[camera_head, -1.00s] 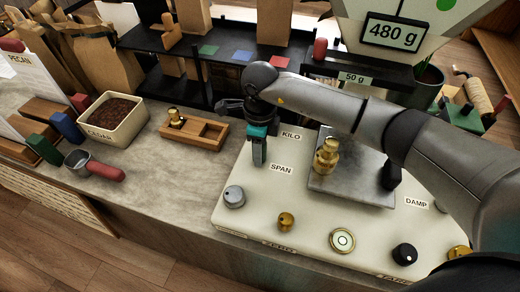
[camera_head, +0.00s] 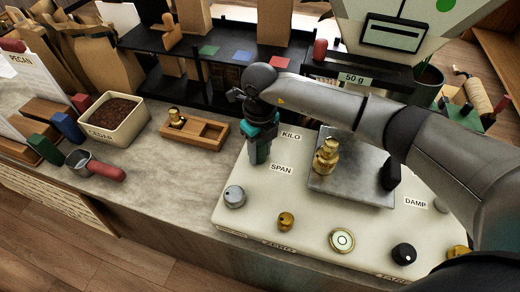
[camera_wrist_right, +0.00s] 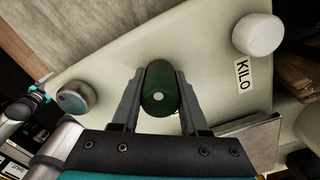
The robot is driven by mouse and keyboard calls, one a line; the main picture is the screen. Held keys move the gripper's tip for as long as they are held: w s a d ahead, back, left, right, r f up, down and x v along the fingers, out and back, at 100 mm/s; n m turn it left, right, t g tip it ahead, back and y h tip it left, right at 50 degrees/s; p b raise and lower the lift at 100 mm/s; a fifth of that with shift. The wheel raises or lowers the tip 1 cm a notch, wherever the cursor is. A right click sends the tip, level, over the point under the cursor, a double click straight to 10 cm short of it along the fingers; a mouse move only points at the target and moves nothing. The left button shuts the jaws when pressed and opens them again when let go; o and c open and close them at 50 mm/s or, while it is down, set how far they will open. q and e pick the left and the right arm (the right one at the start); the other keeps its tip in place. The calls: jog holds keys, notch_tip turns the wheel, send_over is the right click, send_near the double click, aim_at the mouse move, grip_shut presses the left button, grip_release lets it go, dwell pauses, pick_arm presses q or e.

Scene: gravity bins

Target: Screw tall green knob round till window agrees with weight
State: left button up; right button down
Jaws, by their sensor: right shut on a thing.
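The tall green knob (camera_wrist_right: 159,88) shows from above in the right wrist view, dark green with a pale dot. My right gripper (camera_wrist_right: 158,97) is shut on it, one finger on each side. In the head view my right gripper (camera_head: 260,150) points down at the scale's left side and mostly hides the knob. The window (camera_head: 394,33) shows only a short dash, no number. A brass weight (camera_head: 326,158) stands upright on the metal pan (camera_head: 350,188). What seems to be my left gripper (camera_wrist_right: 38,90) is small at the left edge of the right wrist view.
The cream scale body (camera_head: 300,215) carries a grey knob (camera_head: 234,196), a small brass knob (camera_head: 286,221), a bubble level (camera_head: 342,241) and a black knob (camera_head: 404,253). A wooden tray (camera_head: 208,134) and a bin (camera_head: 140,130) stand left. Bare counter lies between tray and scale.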

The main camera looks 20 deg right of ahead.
aim_at(260, 142)
dwell(0.3)
jog(key=shift+c, duration=2.1)
grip_release()
jog(key=shift+r, duration=0.1)
notch_tip(260, 142, up, 15)
jog(key=shift+b, duration=0.3)
